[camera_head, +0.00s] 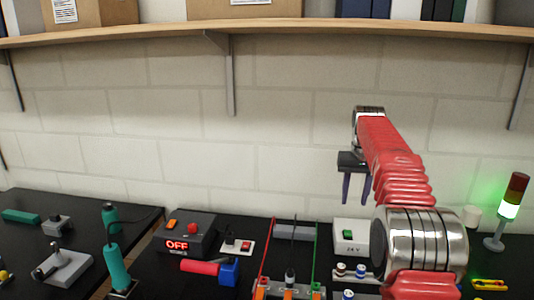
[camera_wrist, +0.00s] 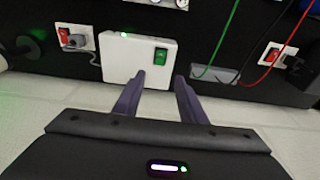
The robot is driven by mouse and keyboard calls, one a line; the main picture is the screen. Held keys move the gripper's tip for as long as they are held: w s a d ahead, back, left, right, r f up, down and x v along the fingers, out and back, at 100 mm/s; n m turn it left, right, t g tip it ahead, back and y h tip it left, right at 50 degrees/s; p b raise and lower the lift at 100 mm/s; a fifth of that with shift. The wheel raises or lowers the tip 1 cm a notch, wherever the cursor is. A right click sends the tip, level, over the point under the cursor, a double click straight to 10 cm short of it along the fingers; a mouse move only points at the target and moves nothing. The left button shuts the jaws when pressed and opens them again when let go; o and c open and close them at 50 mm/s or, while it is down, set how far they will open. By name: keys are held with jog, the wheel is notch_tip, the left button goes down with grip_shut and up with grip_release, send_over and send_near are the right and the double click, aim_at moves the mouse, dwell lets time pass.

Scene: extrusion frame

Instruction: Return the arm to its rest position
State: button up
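My red arm (camera_head: 395,165) reaches up from the lower right of the head view, in front of the wall. My gripper (camera_head: 356,200) hangs from its end with the fingers pointing down, above the back of the black bench. In the wrist view my gripper (camera_wrist: 160,77) shows two dark purple fingers apart, with nothing between them. The white 24 V box (camera_head: 350,238) with a green switch lies below the fingers, apart from them. The same white box shows in the wrist view (camera_wrist: 118,62).
A wooden shelf (camera_head: 270,30) on brackets runs along the wall above my arm. A signal tower (camera_head: 509,208) glows green at the right. A black box reading OFF (camera_head: 185,236), a red-handled tool (camera_head: 205,268) and red and green cables (camera_head: 316,255) occupy the bench.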

jog(key=s+a+f+t, duration=0.1)
jog(key=s+a, duration=0.4)
jog(key=s, duration=0.9)
jog(key=s+a+f+n+t, duration=0.1)
jog(key=s+a, duration=0.3)
jog(key=s, duration=1)
jog(key=s+a+f+n+t, duration=0.1)
jog(key=s+a, duration=0.4)
jog(key=s, duration=0.9)
jog(key=shift+a+f+t, duration=0.3)
jog(key=shift+f+t, duration=0.2)
jog(key=shift+f, duration=0.2)
jog(key=shift+c, duration=0.8)
jog(key=shift+s, duration=0.2)
